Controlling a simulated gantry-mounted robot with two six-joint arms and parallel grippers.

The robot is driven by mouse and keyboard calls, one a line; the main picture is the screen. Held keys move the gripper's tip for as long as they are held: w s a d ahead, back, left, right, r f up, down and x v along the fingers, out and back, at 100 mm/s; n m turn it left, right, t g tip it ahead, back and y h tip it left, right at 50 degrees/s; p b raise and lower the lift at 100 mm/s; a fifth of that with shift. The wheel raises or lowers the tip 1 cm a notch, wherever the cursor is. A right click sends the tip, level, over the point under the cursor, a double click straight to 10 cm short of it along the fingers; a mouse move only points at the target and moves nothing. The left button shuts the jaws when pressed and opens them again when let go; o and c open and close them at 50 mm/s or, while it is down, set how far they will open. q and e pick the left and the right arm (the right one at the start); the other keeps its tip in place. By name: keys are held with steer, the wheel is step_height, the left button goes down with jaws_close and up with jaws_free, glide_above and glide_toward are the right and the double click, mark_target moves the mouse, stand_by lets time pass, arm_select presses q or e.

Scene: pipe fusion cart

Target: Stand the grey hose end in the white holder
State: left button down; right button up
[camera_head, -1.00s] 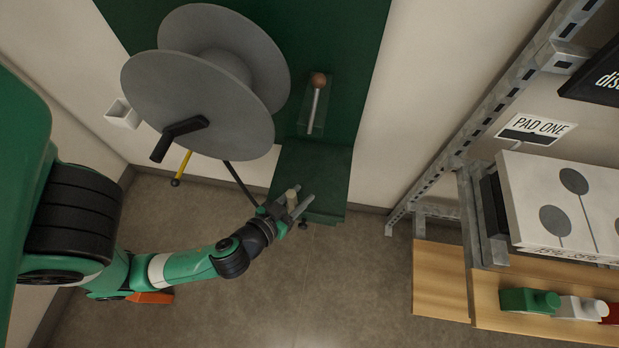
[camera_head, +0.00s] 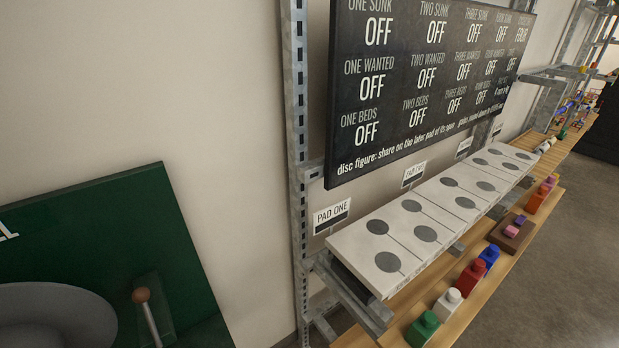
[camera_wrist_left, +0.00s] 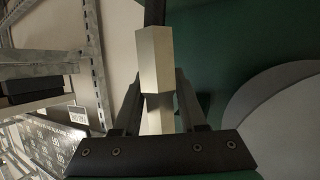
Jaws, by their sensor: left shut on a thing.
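My left gripper (camera_wrist_left: 157,86) is shut on a pale beige-grey angular piece (camera_wrist_left: 154,58), which looks like the hose end. The piece sits between the two dark fingers and extends beyond their tips. A dark strip, perhaps the hose (camera_wrist_left: 154,12), shows at its far end. The left gripper is outside the head view. My right gripper is in neither view. The white holder does not show in either current view.
The grey reel (camera_head: 55,318) and a brown-knobbed lever (camera_head: 141,296) stand at the green panel (camera_head: 130,220), lower left.

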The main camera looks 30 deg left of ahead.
arm_select(q)
steer(key=w+d+r+m+t+h, duration=0.1)
steer(key=w+d+m+t+h, duration=0.2)
steer(key=w+d+m+h, duration=0.75)
step_height(320, 180, up, 35)
steer(key=s+n+y+p, duration=0.2)
steer(key=p, duration=3.5)
steer(key=shift+s+n, duration=0.15)
steer(key=shift+n, duration=0.2)
steer(key=shift+d+f, duration=0.1)
steer(key=shift+f, duration=0.05)
